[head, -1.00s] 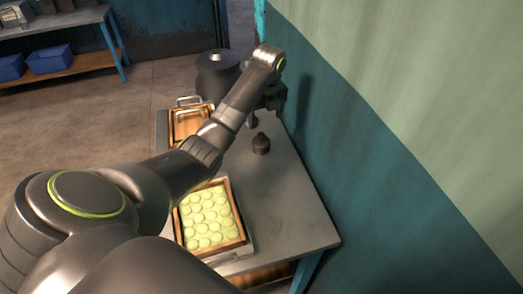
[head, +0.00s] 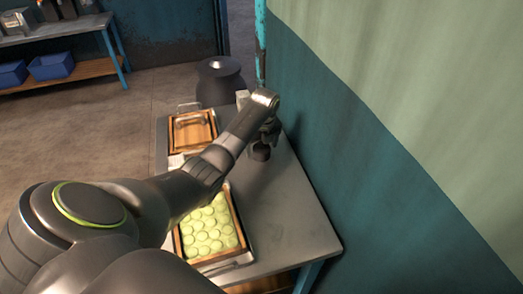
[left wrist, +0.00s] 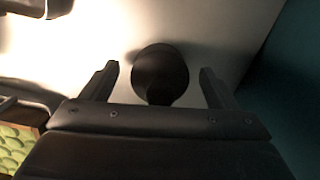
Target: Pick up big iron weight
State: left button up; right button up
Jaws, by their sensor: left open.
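A dark, round iron weight (head: 261,154) stands on the grey metal table (head: 290,215), close to the teal wall. My left gripper (head: 268,131) is right above and behind it in the head view, partly covering its top. In the left wrist view, the weight (left wrist: 160,78) shows as a dark round shape between the two spread fingers of my left gripper (left wrist: 158,70). Gaps show on both sides, so the fingers do not touch it. My right gripper is not in view.
A wood-edged tray of pale green rounds (head: 211,231) sits at the table's near end. Another wooden tray (head: 190,133) with a metal handle lies farther back. A large dark vessel (head: 220,82) stands beyond the table. The teal wall (head: 345,190) closes off the right side.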

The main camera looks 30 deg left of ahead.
pick_arm(q)
jog(key=shift+f, duration=0.2)
grip_shut()
jog(key=shift+w+r, duration=0.1)
jog(key=shift+r, duration=0.1)
dwell(0.4)
